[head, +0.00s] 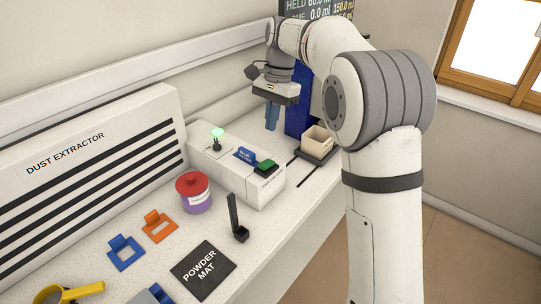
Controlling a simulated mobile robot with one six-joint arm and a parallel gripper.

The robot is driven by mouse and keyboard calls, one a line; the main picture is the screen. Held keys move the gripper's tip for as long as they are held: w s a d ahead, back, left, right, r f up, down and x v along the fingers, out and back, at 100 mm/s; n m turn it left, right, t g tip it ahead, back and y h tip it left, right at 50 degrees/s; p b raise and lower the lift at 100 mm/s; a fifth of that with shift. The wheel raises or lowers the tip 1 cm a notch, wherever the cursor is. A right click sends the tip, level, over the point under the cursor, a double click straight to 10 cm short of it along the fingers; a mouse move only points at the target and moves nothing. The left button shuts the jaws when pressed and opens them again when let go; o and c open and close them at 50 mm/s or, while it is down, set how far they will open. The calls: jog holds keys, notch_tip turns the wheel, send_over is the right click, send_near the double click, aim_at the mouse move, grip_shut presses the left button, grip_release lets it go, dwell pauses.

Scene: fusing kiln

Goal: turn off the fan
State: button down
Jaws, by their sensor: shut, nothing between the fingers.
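A white panel labelled DUST EXTRACTOR (95,195) with dark slots stands at the left; no separate fan is seen. A long white control box (222,170) sits beside its right end. On the box are a lit green lamp (218,132), a small blue tag (245,154) and a green-topped black switch or button (265,166). The position of that control is too small to tell. My gripper (271,128) points down with its blue fingers shut and empty. In the picture it is above and slightly right of the box, apart from it.
A beige container (317,139) stands on a dark base right of the gripper, near a blue column (298,98).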

aim_at(266, 165)
jog(key=f, duration=0.3)
jog(key=s+a+f, duration=0.1)
jog(key=f, duration=0.3)
jog(key=f+p, duration=0.1)
jog(key=f, duration=0.2)
jog(key=shift+s+a+f, duration=0.2)
jog(key=shift+s+f, duration=0.05)
jog(key=shift+s, duration=0.15)
jog(key=shift+d, duration=0.1)
